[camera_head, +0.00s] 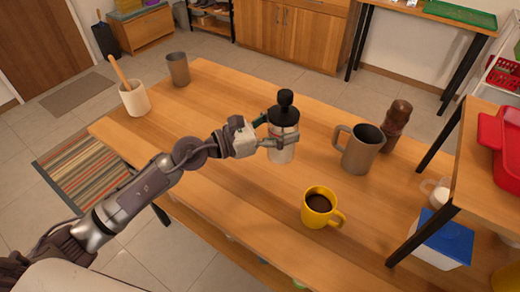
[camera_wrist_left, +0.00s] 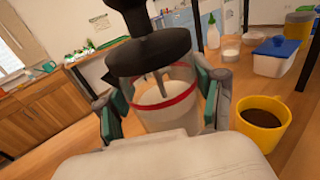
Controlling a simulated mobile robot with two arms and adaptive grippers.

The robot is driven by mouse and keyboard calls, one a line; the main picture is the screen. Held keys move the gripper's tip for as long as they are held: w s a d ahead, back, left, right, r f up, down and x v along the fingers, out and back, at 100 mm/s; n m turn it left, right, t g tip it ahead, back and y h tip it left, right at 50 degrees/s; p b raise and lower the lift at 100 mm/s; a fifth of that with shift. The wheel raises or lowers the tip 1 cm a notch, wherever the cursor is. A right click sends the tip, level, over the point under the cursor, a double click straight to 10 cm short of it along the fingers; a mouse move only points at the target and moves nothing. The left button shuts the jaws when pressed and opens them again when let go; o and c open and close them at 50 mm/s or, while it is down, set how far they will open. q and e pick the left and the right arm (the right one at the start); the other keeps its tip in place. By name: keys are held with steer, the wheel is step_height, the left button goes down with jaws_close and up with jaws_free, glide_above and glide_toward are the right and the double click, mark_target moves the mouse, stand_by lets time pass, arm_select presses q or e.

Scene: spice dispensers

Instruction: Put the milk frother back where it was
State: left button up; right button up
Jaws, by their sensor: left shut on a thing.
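The milk frother (camera_head: 283,122) is a clear jar with a black lid and a black knob on top. It stands upright over the middle of the wooden table. My left gripper (camera_head: 282,142) is shut around its body, with one finger on each side. In the left wrist view the frother (camera_wrist_left: 165,105) shows a red ring, a thin rod inside and some white content. The gripper fingers (camera_wrist_left: 163,112) hold it from both sides there. I cannot tell whether its base touches the table. My right gripper is in neither view.
A yellow mug (camera_head: 318,208) of dark liquid stands in front, right of the frother. A grey-brown pitcher (camera_head: 359,150) and brown shaker (camera_head: 397,125) stand right. A utensil pot (camera_head: 134,99) and grey cup (camera_head: 178,70) stand far left. The table's left middle is clear.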

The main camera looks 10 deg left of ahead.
arm_select(q)
steer(key=w+a+f+b, duration=0.2)
steer(key=w+a+f, duration=0.3)
steer(key=a+f, duration=0.5)
steer(key=shift+f+b, duration=0.25)
steer(key=shift+b, duration=0.1)
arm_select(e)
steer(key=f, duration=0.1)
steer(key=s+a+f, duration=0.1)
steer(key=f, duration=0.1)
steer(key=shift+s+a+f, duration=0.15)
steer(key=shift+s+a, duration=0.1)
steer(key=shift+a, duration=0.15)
arm_select(q)
steer(key=shift+f, duration=0.1)
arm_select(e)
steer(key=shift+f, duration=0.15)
arm_select(q)
steer(key=shift+f, duration=0.1)
steer(key=o, duration=1.2)
steer(key=shift+o, duration=1.1)
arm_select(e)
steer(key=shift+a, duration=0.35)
